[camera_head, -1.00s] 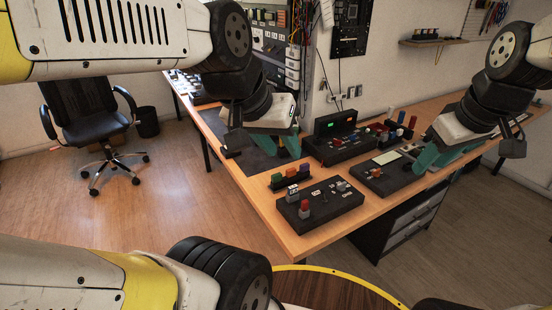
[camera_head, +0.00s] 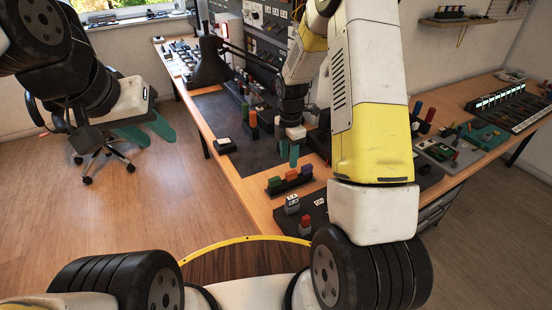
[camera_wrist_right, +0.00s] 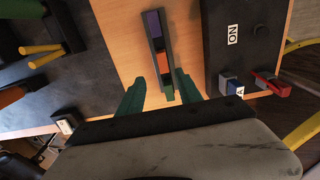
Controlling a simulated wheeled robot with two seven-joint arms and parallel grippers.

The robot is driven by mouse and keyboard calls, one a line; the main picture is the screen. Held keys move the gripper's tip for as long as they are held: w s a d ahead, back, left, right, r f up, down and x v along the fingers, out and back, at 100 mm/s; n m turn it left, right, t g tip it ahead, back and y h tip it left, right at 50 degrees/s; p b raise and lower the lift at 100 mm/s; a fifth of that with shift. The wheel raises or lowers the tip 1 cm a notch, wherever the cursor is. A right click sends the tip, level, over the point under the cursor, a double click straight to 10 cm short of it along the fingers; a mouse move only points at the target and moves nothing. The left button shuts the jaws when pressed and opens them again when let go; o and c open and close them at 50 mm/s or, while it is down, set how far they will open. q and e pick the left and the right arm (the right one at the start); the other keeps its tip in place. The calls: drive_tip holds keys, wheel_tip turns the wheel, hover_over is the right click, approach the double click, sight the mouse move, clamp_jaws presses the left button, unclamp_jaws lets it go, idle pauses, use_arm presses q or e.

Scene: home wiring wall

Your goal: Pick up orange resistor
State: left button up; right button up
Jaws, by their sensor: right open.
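The orange resistor (camera_head: 291,175) stands as a small block in a dark rack, between a green block (camera_head: 274,182) and a purple block (camera_head: 306,170). In the right wrist view the orange resistor (camera_wrist_right: 161,63) is in the middle of the row. My right gripper (camera_head: 294,156) is open and above the rack. In the right wrist view its teal fingertips (camera_wrist_right: 160,78) straddle the line of the rack, nearer the green end, apart from the orange resistor. My left gripper (camera_head: 148,130) is open and empty, out to the left of the table.
A dark panel (camera_head: 316,212) with a switch and red button lies in front of the rack, partly hidden by my right arm. A dark mat (camera_head: 208,104) and upright colored parts (camera_head: 253,121) lie behind left. Bare wood (camera_head: 240,175) is left of the rack.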

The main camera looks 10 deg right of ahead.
sight(291, 172)
drive_tip(key=f, duration=0.4)
drive_tip(key=d+f, duration=0.1)
drive_tip(key=f, duration=0.1)
drive_tip(key=shift+s, duration=0.2)
clamp_jaws()
